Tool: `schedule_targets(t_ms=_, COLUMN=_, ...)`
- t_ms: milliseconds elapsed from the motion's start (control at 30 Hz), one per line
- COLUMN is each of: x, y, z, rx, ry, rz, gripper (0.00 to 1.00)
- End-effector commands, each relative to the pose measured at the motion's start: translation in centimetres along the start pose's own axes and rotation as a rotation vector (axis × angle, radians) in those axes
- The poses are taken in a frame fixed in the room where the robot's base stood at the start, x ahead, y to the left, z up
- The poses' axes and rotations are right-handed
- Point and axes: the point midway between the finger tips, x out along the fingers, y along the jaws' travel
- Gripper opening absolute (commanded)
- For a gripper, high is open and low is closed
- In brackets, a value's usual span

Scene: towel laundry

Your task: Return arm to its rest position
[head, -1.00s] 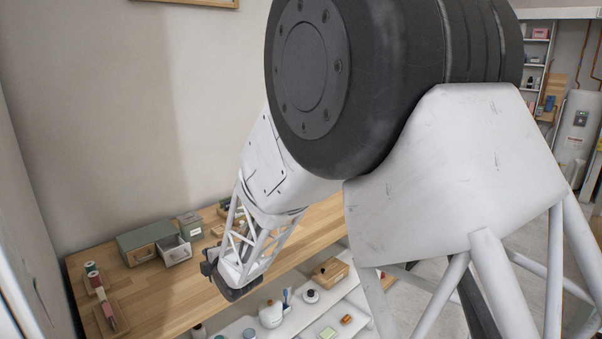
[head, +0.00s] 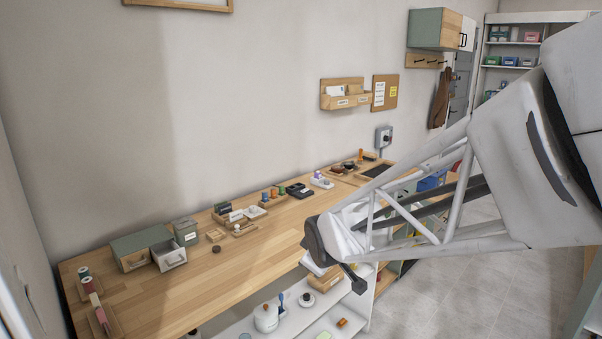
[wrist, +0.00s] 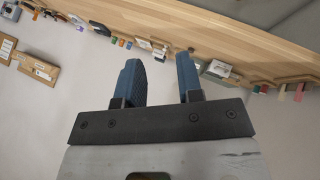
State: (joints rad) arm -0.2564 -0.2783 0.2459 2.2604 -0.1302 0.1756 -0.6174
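My gripper (wrist: 158,62) shows in the wrist view with two blue ridged fingers apart and nothing between them. It is open and empty. In the head view my white lattice arm reaches in from the right, its dark end in front of the wooden counter's front edge. The fingers cannot be made out clearly in the head view.
The wooden counter (head: 230,282) runs along the wall. It carries a green cabinet with an open drawer (head: 170,256), spools (head: 86,282) and several small items. White shelves (head: 283,325) with a white jar (head: 265,318) lie below. Open floor (head: 440,295) is at right.

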Motion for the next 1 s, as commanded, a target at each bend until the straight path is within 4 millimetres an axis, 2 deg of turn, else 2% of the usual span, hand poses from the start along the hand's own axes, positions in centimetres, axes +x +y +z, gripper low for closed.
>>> schedule_targets(t_ms=33, x=-1.4, y=0.3, z=1.3, rx=0.049, ry=-0.027, rz=-0.003, gripper=0.34)
schedule_targets(t_ms=267, x=-7.2, y=-0.3, z=7.1, rx=0.294, ry=-0.162, rz=-0.035, gripper=0.34)
schedule_targets(t_ms=600, x=-15.6, y=-3.5, z=15.0, rx=0.659, ry=-0.36, rz=-0.067, gripper=0.34)
schedule_targets(t_ms=800, x=-19.6, y=-6.2, z=18.6, rx=0.845, ry=-0.463, rz=-0.076, gripper=0.34)
schedule_targets(t_ms=1000, x=-21.7, y=-7.9, z=20.3, rx=0.949, ry=-0.522, rz=-0.081, gripper=0.34)
